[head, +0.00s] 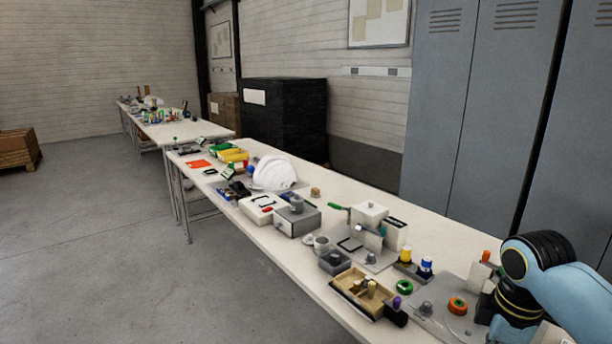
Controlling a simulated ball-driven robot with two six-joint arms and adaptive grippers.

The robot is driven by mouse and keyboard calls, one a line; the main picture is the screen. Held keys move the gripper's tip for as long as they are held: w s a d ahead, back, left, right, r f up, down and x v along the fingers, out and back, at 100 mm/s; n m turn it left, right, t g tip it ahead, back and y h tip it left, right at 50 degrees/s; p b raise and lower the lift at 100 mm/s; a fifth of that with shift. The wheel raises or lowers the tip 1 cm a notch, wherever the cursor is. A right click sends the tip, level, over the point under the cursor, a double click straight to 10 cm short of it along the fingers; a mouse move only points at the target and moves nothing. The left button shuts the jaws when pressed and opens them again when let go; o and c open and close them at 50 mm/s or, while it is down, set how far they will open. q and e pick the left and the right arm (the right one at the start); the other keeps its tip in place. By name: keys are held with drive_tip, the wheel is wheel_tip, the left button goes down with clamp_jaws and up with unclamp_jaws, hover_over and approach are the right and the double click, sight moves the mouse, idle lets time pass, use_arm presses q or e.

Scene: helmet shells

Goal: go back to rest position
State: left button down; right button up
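A white helmet shell (275,174) sits on the long white table (345,188), past the middle of its length. A second white helmet-like shape (152,101) shows small on the far table. My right arm comes in at the lower right corner, a light blue link with a black joint, over the near end of the table. No fingers of the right gripper can be made out. My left arm and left gripper are out of the picture.
Near the arm are an orange ring (457,305), a green ring (404,287) and a wooden tray (362,291). A grey box (297,219) and a white press-like device (368,222) stand farther along. Grey lockers (470,110) rise behind.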

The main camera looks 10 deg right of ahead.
drive_tip(key=s+a+r+m+t, duration=0.1)
drive_tip(key=s+a+r+m, duration=0.2)
drive_tip(key=s, duration=0.3)
drive_tip(key=s+a+r+m+t, duration=0.1)
drive_tip(key=s+a+r+m, duration=0.1)
drive_tip(key=s+m, duration=0.3)
drive_tip(key=s+a+r+m+t, duration=0.1)
drive_tip(key=s+a+r+m, duration=0.15)
drive_tip(key=s, duration=0.45)
wheel_tip(320, 180, down, 33)
drive_tip(key=s+d+g+b, duration=0.2)
drive_tip(key=b, duration=0.6)
use_arm(q)
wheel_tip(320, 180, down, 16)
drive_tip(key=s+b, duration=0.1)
drive_tip(key=b, duration=0.6)
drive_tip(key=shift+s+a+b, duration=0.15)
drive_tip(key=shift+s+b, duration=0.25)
use_arm(e)
drive_tip(key=s+f, duration=0.9)
drive_tip(key=f, duration=0.3)
drive_tip(key=s+f, duration=0.9)
drive_tip(key=f, duration=0.3)
drive_tip(key=shift+s+d+f+g, duration=0.25)
drive_tip(key=shift+s+d+g, duration=0.1)
drive_tip(key=shift+d+g, duration=0.1)
